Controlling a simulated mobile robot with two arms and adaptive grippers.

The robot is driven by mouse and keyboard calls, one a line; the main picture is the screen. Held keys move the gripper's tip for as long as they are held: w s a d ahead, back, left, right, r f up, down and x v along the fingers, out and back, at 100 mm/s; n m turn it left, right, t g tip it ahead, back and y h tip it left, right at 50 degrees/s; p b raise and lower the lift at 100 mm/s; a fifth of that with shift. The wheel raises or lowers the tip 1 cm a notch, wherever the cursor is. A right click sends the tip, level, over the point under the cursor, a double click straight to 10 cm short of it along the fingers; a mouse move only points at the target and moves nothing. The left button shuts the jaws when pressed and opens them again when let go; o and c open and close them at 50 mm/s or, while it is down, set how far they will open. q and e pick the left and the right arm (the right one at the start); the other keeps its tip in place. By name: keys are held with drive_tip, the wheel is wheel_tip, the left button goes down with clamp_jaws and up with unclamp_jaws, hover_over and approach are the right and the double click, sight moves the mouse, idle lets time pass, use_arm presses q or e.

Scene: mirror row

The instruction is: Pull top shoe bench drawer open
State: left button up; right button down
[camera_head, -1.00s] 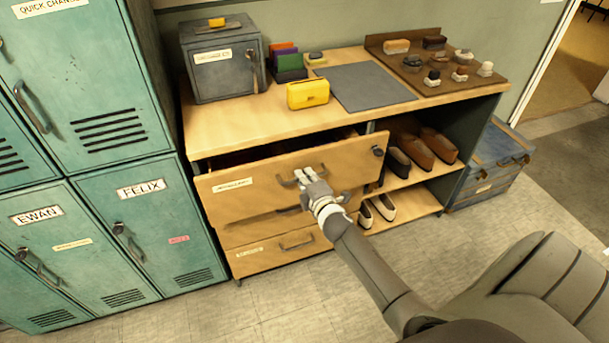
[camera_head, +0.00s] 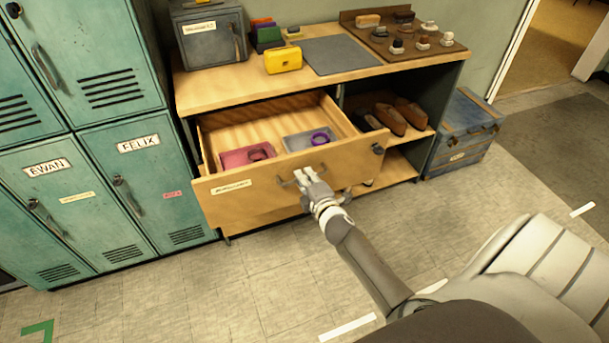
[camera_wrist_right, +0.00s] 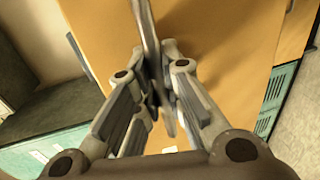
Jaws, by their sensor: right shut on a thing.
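The top drawer (camera_head: 255,200) of the wooden shoe bench (camera_head: 215,92) stands well open, and its inside shows in the head view. A pink tray (camera_head: 240,160) and a grey tray with a purple ring (camera_head: 319,138) lie in it. My right gripper (camera_head: 306,177) is shut on the drawer handle (camera_head: 287,181) at the middle of the front. In the right wrist view the fingers (camera_wrist_right: 158,85) close on the dark handle bar (camera_wrist_right: 150,40) before the wooden front. My left gripper is not in view.
Teal lockers (camera_head: 75,190) stand close at the left of the drawer. A grey box (camera_head: 210,38), a yellow tin (camera_head: 283,60) and a brush board (camera_head: 395,35) are on the bench top. A blue chest (camera_head: 465,135) stands at the right. The floor in front is clear.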

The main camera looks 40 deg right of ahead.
drive_tip(key=shift+s+a, duration=0.1)
drive_tip(key=shift+s, duration=0.3)
drive_tip(key=c, duration=1.5)
unclamp_jaws()
drive_tip(key=shift+c, duration=0.2)
drive_tip(key=v, duration=1.2)
drive_tip(key=shift+f, duration=0.1)
